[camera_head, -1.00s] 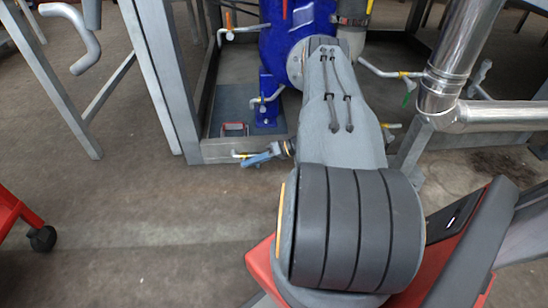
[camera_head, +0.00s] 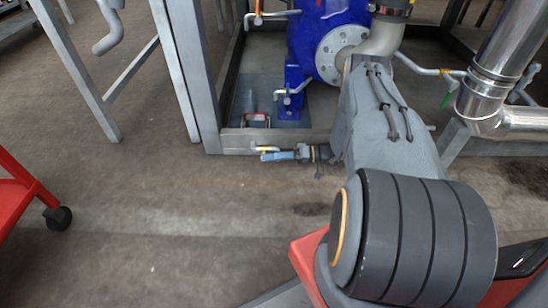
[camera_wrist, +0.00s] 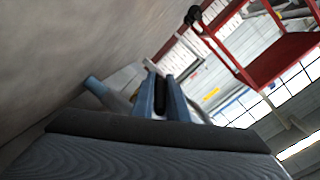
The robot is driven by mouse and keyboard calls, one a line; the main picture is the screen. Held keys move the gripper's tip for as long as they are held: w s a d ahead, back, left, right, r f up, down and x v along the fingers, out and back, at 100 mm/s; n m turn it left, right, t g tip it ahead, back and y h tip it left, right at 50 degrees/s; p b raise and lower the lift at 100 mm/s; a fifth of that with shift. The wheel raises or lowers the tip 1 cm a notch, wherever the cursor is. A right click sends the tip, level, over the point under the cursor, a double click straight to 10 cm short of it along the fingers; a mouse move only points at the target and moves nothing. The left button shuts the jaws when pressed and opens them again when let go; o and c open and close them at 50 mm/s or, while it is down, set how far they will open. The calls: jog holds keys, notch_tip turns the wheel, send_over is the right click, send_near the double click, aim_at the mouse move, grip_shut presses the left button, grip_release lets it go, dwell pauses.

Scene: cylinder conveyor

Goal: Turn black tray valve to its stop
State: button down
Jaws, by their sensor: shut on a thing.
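My gripper (camera_head: 273,156) is low at the front edge of the grey tray under the blue machine in the head view. In the wrist view, the two blue-grey fingers of my gripper (camera_wrist: 160,88) stand close together with a dark piece between them, the black valve handle (camera_wrist: 160,96). In the head view, the tray valve's pale pipe with a yellow band (camera_head: 266,149) shows just above the fingertips. The handle itself is hidden there by the fingers. A blue-grey stub (camera_wrist: 96,86) lies left of the fingers in the wrist view.
The blue machine (camera_head: 312,45) stands behind on the grey tray (camera_head: 238,140), beside a grey post (camera_head: 180,75). Shiny metal pipes (camera_head: 490,80) are at right. A red cart (camera_head: 22,205) stands at left. The floor in front is clear.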

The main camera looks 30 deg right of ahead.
jog(key=c, duration=1.8)
grip_release()
jog(key=shift+s+f, duration=0.1)
jog(key=shift+s, duration=0.1)
jog(key=shift+o, duration=0.3)
jog(key=shift+w, duration=0.1)
jog(key=p+v, duration=0.2)
jog(key=v, duration=0.5)
jog(key=shift+d, duration=0.3)
